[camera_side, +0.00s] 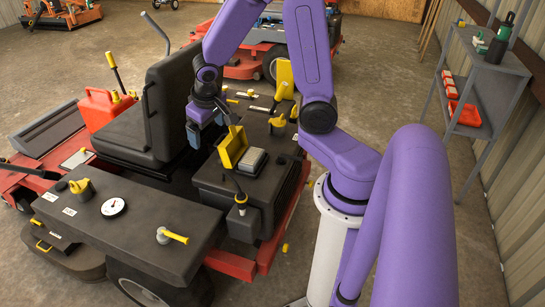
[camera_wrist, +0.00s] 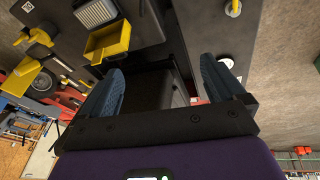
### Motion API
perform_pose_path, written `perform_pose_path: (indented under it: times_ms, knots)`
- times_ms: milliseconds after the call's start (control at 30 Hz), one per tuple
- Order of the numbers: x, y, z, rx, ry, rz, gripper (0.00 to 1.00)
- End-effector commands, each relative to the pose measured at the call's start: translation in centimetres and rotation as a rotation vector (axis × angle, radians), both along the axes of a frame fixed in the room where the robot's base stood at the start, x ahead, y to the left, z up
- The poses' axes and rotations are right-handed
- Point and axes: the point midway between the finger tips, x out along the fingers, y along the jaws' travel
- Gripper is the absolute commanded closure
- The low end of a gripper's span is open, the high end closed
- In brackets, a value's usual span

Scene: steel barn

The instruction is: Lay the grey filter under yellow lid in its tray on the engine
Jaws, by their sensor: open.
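The yellow lid (camera_side: 232,147) stands tilted open on the dark engine cover (camera_side: 213,178). It shows as a shallow yellow box in the wrist view (camera_wrist: 107,41). The grey ribbed filter (camera_side: 253,160) lies right beside the lid on the engine. It also shows at the top edge of the wrist view (camera_wrist: 96,12), partly cut off. I cannot tell how the filter sits in its tray, whose edges are not clear. My gripper (camera_side: 207,128) is open and empty, left of and above the lid, near the seat. Its blue fingers (camera_wrist: 163,78) hold nothing and are apart from the filter.
The black seat (camera_side: 170,105) stands close left of my gripper. A black lever (camera_side: 239,195) rises in front of the lid. A yellow cap (camera_side: 278,123) and a raised yellow flap (camera_side: 284,78) are behind the filter. A steel shelf (camera_side: 487,75) stands at the right.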

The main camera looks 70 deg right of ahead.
Motion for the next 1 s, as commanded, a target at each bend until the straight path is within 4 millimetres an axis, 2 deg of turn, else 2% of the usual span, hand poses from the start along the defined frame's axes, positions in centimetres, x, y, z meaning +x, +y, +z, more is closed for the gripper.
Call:
perform_pose_path:
  times_ms: [33,200,367,500,700,800,1000]
  knots:
    - [-0.9,1.3,0.6,-0.003,0.011,0.074,0.04]
    - [-4.3,5.1,2.0,-0.012,0.069,0.318,0.04]
    - [-8.5,8.1,3.1,-0.011,0.130,0.560,0.04]
    - [-12.8,10.1,4.0,-0.001,0.187,0.782,0.04]
    - [-18.7,11.5,5.1,0.020,0.266,1.081,0.04]
    - [-20.8,11.8,5.4,0.029,0.295,1.185,0.04]
    - [-22.6,11.8,5.7,0.036,0.321,1.276,0.04]
